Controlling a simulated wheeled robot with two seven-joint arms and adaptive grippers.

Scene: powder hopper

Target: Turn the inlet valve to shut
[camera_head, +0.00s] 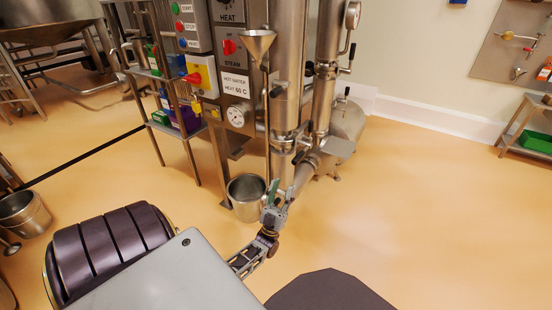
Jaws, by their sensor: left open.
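My left gripper (280,194) is open, low in the middle of the picture, with its fingers pointing up. It is in front of the steel pipework and just right of a steel bucket (246,197). A steel pipe fitting (306,166) is right behind the fingers; I cannot tell whether they touch it. None is labelled, so I cannot tell which is the inlet valve. My right gripper is not in view.
Control boxes with a dial gauge (237,116) and a steel funnel (258,43) stand left of the pipes. A steel shelf rack (176,128) is further left. A low bench with a green bin (537,142) is at far right. The floor at right is clear.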

